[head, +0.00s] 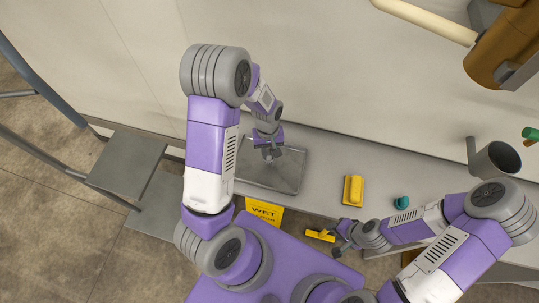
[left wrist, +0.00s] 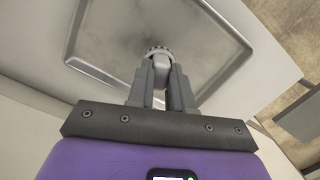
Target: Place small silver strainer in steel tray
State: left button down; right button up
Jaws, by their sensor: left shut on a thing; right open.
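The steel tray (head: 287,181) lies on the grey counter. It also fills much of the left wrist view (left wrist: 215,35). My left gripper (head: 270,154) is over the tray, pointing down. In the left wrist view its fingers (left wrist: 166,88) are shut on a small silver-grey piece with a ridged rim, the small silver strainer (left wrist: 158,51), mostly hidden between them. The strainer is within the tray's outline; I cannot tell if it touches the tray floor.
A yellow block-like object (head: 353,190) and a small teal object (head: 401,203) sit on the counter right of the tray. A grey cylindrical cup (head: 497,160) stands further right. A yellow wet-floor sign (head: 264,211) is at the counter's front. A grey stool (head: 126,163) stands left.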

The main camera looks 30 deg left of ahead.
aim_at(268, 152)
pick_arm(q)
notch_tip(268, 152, down, 3)
jog(key=shift+f, duration=0.2)
jog(key=shift+w+f, duration=0.1)
jog(key=shift+f, duration=0.25)
jog(key=shift+f, duration=0.1)
jog(key=c, duration=1)
grip_release()
jog(key=r, duration=0.8)
jog(key=w+r, duration=0.1)
jog(key=r, duration=0.3)
jog(key=shift+a+r, duration=0.1)
jog(key=shift+a, duration=0.3)
